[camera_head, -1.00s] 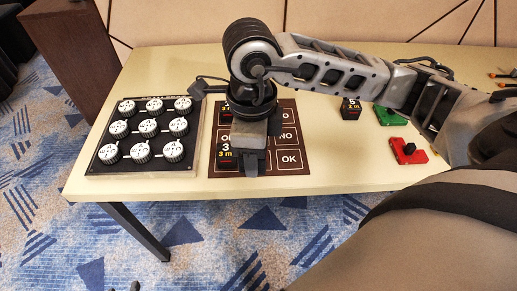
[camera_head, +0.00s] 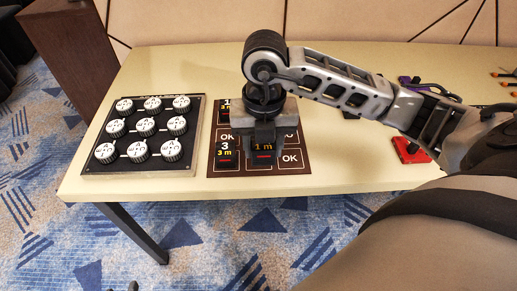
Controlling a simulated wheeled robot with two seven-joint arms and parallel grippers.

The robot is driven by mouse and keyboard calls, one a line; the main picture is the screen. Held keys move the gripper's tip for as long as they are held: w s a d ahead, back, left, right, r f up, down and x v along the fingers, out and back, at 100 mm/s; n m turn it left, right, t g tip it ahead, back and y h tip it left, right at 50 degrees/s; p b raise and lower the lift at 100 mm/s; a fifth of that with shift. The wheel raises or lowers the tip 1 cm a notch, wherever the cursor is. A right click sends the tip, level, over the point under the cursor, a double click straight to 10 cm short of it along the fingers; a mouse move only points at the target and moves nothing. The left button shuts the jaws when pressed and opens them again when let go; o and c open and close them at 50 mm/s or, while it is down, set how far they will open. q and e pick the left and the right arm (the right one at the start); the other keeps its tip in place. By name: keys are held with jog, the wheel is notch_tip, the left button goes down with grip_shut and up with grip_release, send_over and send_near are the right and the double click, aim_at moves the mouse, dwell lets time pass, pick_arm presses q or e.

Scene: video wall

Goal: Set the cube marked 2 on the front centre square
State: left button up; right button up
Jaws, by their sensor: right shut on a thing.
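My right gripper (camera_head: 264,136) points down over the front row of the dark brown mat (camera_head: 290,168) and is shut on a black cube (camera_head: 262,158). The cube shows "1 m" and a red bar; its large digit is hidden by the gripper. It appears at the front centre square, beside the cube marked 3 (camera_head: 226,156) on the front left square. I cannot tell whether the held cube touches the mat. Another black cube (camera_head: 223,104) shows at the mat's back left, partly hidden. The front right square, marked OK, is bare. My left gripper is not in view.
A black panel with several white knobs (camera_head: 142,135) stands left of the mat. A red block (camera_head: 408,150) lies to the right, partly behind my arm, and a purple item (camera_head: 408,82) lies farther back. The table's front edge is close to the mat.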

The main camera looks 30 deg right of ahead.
jog(key=w+d+f, duration=0.1)
jog(key=w+f, duration=0.1)
jog(key=w+d+f, duration=0.1)
jog(key=w+f, duration=0.1)
jog(key=w+d+f, duration=0.1)
jog(key=w+f, duration=0.1)
jog(key=shift+w+f, duration=0.1)
jog(key=shift+f, duration=1.8)
jog(key=shift+f, duration=0.1)
jog(key=shift+d+f, duration=0.1)
jog(key=shift+f, duration=0.05)
jog(key=o, duration=1)
